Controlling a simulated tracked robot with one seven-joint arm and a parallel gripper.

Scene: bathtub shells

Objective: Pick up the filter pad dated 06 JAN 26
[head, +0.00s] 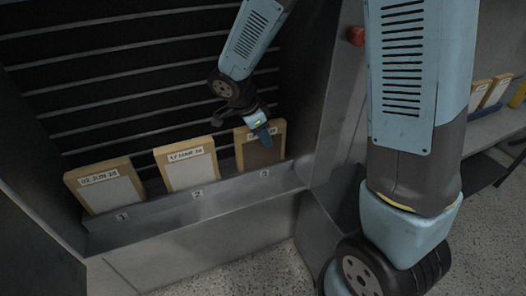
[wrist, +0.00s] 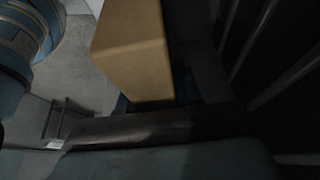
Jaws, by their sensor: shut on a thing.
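Three framed filter pads stand in a grey trough against a slatted back. The left pad (head: 104,187), above number 1, has a label that seems to read 02 JUN 26. The middle pad (head: 187,165), above number 2, has a label starting with 17; its month is unclear. The right pad (head: 262,153), above number 3, has its label partly covered by my gripper (head: 264,134), so I cannot read its date. My gripper is shut on this pad's top edge. The wrist view shows the held pad's tan frame (wrist: 132,52) close up.
The trough's front ledge (head: 200,207) runs below the pads. A metal side panel (head: 335,100) with a red knob (head: 356,36) stands right of the bay. More pads (head: 480,95) sit on a shelf at the far right. Speckled floor (head: 240,275) lies in front.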

